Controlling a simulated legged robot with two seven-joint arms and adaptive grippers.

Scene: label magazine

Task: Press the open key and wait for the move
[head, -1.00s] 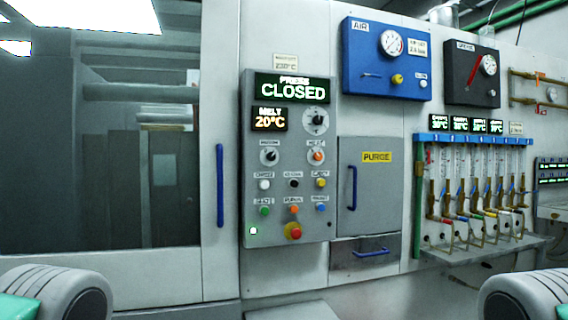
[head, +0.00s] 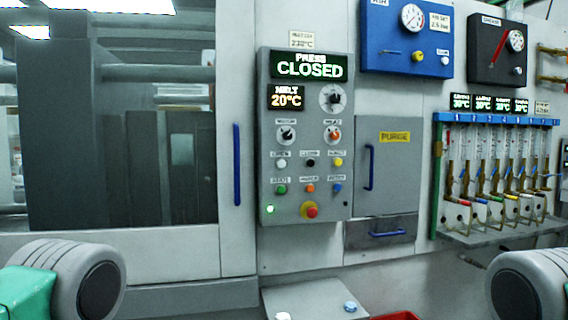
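The grey control panel (head: 348,185) is mounted on the machine front in the middle of the head view. Its top display (head: 309,67) reads PRESS CLOSED. The open key (head: 281,163) is a small white round button at the left of the upper key row, under a small label that seems to read OPEN. A black key (head: 310,162) and a yellow key (head: 337,162) sit to its right. Nothing touches the keys. Neither gripper is in view; only grey and green parts of my arms show at the lower left and lower right corners.
The press window (head: 150,160) fills the left, with a blue handle (head: 237,165) beside it. A red emergency knob (head: 311,210) sits low on the panel. A grey ledge (head: 315,298) with a white and a blue knob lies below, near a red object (head: 398,316).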

